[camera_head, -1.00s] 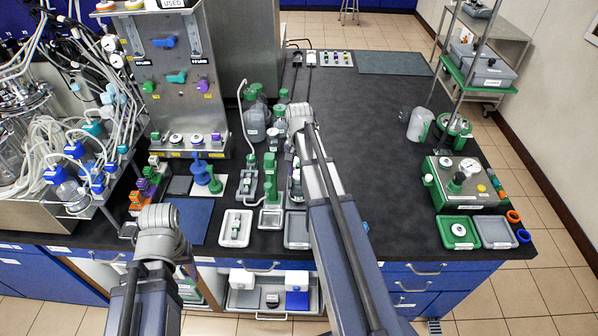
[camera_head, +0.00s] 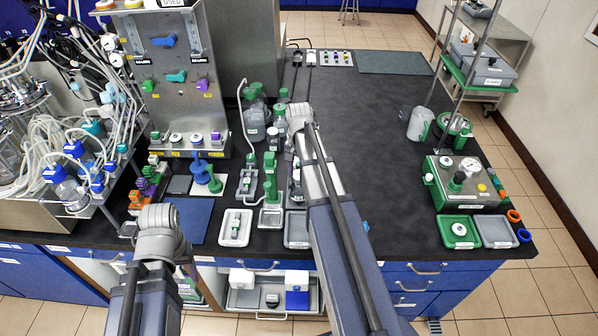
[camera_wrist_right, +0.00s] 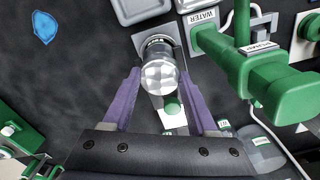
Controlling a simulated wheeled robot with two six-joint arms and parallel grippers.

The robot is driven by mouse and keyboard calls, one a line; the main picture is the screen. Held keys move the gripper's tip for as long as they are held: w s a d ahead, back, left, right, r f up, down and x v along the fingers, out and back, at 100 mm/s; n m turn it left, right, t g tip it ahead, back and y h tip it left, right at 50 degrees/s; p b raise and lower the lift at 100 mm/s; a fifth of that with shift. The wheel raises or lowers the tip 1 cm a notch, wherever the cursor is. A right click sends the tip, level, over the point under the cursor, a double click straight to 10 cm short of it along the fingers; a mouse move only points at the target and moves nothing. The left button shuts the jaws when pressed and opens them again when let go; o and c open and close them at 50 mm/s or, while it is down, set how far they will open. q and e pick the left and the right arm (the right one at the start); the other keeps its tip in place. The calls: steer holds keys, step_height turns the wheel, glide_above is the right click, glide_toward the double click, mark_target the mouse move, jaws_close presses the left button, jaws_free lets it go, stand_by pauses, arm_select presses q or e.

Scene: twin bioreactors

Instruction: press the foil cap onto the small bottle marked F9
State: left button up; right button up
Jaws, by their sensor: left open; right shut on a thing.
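In the right wrist view, the purple fingers of my right gripper (camera_wrist_right: 160,73) are shut on a shiny silver, rounded thing, which looks like the foil cap (camera_wrist_right: 160,76). A dark round collar (camera_wrist_right: 158,42) on a light grey plate shows right behind it. I cannot tell whether the cap touches a bottle there. No F9 mark is readable, and the small bottle is not clearly seen. In the head view, my right wrist hides that gripper and the spot below it. My left gripper (camera_head: 160,232) is at the front left edge of the bench, its fingers mostly hidden by its wrist.
A green fitting (camera_wrist_right: 270,85) and a water-labelled part stand close to the right of my right gripper. Grey bottles (camera_head: 256,120) stand left of my right wrist. A white tray (camera_head: 224,240) lies at the front. The bench's right middle (camera_head: 375,130) is clear.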

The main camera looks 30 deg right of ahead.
steer(key=o, duration=1.5)
steer(key=shift+r, duration=0.1)
steer(key=shift+r+p, duration=3.45)
steer(key=shift+p, duration=0.1)
jaws_close()
steer(key=shift+f+b, duration=0.3)
